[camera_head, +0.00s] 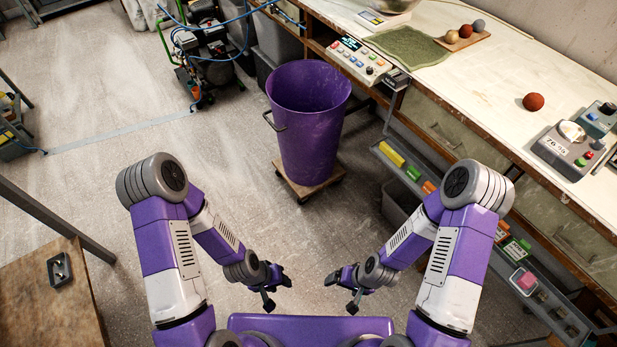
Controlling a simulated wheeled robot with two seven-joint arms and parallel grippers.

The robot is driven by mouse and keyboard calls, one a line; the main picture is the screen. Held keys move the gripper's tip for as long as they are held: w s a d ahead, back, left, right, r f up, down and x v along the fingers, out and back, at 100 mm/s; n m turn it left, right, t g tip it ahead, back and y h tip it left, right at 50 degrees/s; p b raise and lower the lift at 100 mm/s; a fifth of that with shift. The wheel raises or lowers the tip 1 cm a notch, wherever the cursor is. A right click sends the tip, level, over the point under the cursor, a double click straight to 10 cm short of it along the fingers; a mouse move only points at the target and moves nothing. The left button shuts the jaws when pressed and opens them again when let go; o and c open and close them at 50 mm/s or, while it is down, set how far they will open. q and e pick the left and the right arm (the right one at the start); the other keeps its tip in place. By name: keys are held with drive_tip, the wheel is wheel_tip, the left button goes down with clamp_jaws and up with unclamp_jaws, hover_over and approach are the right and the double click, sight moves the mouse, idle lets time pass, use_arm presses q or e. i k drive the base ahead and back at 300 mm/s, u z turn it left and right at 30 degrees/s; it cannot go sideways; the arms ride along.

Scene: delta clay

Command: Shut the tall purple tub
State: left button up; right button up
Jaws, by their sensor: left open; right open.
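The tall purple tub (308,128) stands upright on a low wooden dolly (308,186) in the upper middle of the head view. Its top is open and I look down into its empty-looking inside. It has a dark handle on its left side and another toward the right. No lid for it shows in view. My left gripper (278,294) is open and empty, below and nearer to me than the tub. My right gripper (341,297) is open and empty, a little to its right. Both are well apart from the tub.
A long workbench (478,85) runs along the right, with a control panel (350,60), a green mat (408,48) and a red-brown ball (533,102). A compressor (210,55) stands behind left. A wooden table (45,300) is at lower left. The floor left of the tub is clear.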

sight(308, 98)
drive_tip(key=z, duration=0.2)
drive_tip(key=i, duration=1.1)
drive_tip(key=u, duration=0.25)
